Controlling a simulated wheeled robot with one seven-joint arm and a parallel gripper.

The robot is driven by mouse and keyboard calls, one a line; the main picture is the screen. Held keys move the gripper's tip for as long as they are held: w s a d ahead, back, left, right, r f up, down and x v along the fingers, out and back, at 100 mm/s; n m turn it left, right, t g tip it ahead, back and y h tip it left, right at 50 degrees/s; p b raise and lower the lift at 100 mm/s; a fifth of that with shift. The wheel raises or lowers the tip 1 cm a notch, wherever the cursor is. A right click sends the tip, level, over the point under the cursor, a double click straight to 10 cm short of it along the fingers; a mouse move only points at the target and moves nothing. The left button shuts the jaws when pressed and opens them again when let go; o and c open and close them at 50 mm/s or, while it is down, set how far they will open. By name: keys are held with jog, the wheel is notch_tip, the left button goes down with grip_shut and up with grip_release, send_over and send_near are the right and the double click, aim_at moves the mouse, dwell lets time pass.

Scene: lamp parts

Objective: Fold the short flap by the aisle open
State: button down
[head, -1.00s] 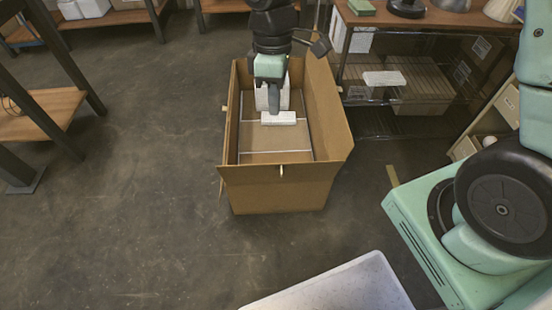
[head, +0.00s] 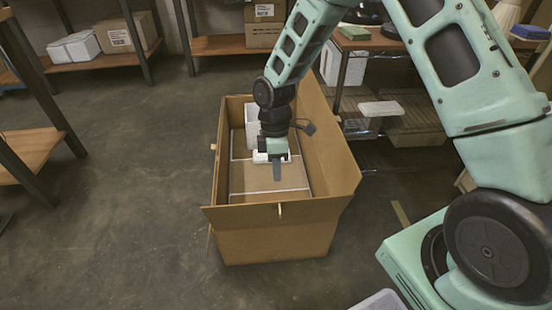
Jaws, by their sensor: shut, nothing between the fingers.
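An open brown cardboard box (head: 275,240) stands on the floor in the middle of the head view. Its near short flap (head: 245,217) is tilted outward at the front end, with a small pale tab at its middle. The long right flap (head: 328,135) stands up, leaning outward. The left flap is mostly out of sight. The far short end is partly hidden behind my arm. My gripper (head: 277,172) is shut and empty, pointing down over the inside of the box, apart from the near flap. I cannot tell its exact height.
A shelf rack (head: 380,125) stands close on the right. A pale tray (head: 380,301) shows at the bottom edge. The floor left of the box is clear.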

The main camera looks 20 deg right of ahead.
jog(key=shift+s+a+f+b, duration=0.25)
jog(key=shift+s+f, duration=0.2)
jog(key=shift+s, duration=0.25)
jog(key=shift+s+a+f+b, duration=0.2)
jog(key=shift+s+f, duration=0.25)
jog(key=shift+s, duration=0.25)
jog(key=shift+s+a+f+b, duration=0.25)
jog(key=shift+s+f, duration=0.2)
jog(key=shift+s, duration=0.25)
